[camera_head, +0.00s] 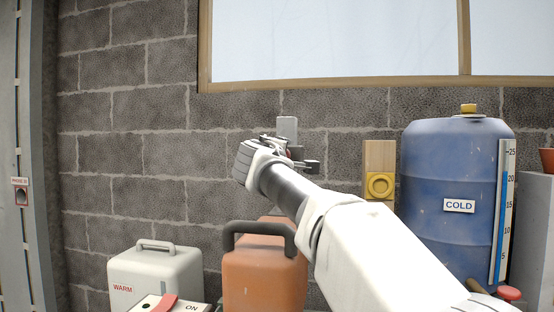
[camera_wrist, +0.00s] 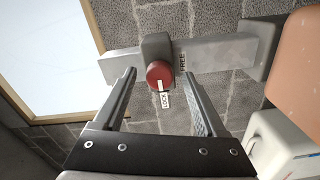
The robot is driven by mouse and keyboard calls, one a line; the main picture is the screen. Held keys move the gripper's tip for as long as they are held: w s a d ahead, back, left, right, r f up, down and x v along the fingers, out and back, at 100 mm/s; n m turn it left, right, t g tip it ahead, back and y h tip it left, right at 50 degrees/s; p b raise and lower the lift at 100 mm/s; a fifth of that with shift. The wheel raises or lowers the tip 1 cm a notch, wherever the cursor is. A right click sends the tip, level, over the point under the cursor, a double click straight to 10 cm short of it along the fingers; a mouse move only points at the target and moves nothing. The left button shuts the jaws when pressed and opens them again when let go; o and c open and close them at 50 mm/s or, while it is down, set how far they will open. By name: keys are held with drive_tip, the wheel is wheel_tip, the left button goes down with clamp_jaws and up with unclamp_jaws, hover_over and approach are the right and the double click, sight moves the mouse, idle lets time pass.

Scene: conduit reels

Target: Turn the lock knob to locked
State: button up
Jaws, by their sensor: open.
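The red round lock knob (camera_wrist: 159,73) sits on a dark block on a grey metal bar (camera_wrist: 215,54) in the wrist view. A LOCK label (camera_wrist: 165,100) is below the knob and a FREE label (camera_wrist: 183,62) is to its right. A white mark on the knob lies on its lower side, toward LOCK. My gripper (camera_wrist: 160,74) is open, with one finger on each side of the knob and visible gaps between. In the head view my gripper (camera_head: 286,150) is at the wall fixture and hides most of the knob.
A grey block wall is behind. An orange jug (camera_head: 262,270) and a white WARM jug (camera_head: 155,277) stand below my arm. A blue COLD barrel (camera_head: 450,190) is at right, with a yellow fitting (camera_head: 379,186) left of it. A framed window (camera_head: 335,40) is above.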

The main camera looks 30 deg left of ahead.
drive_tip(key=b+v, duration=0.3)
drive_tip(key=v, duration=1.4)
drive_tip(key=shift+s, duration=0.15)
drive_tip(key=w+d+f+m+g+h, duration=0.1)
drive_tip(key=d+f+m+g+h, duration=0.3)
drive_tip(key=d, duration=0.6)
drive_tip(key=w+d+f+m+h, duration=0.1)
drive_tip(key=d+f+m, duration=0.1)
drive_tip(key=d+f, duration=0.65)
drive_tip(key=d+f+m+g+h, duration=0.2)
drive_tip(key=d+f+m, duration=0.15)
drive_tip(key=d, duration=0.75)
drive_tip(key=s+d+f+m+g+y, duration=0.1)
drive_tip(key=s+d+f+m+g, duration=0.3)
drive_tip(key=s+d+f, duration=0.45)
drive_tip(key=s+d+f+m+g, duration=0.2)
drive_tip(key=s+d+f+m, duration=0.4)
drive_tip(key=s+f, duration=0.45)
wheel_tip(320, 180, up, 20)
drive_tip(key=w+p, duration=0.1)
drive_tip(key=p, duration=2)
drive_tip(key=shift+w+a+n, duration=0.2)
drive_tip(key=shift+a+n, duration=0.15)
drive_tip(key=shift+f, duration=0.2)
drive_tip(key=c, duration=0.4)
drive_tip(key=shift+a, duration=0.15)
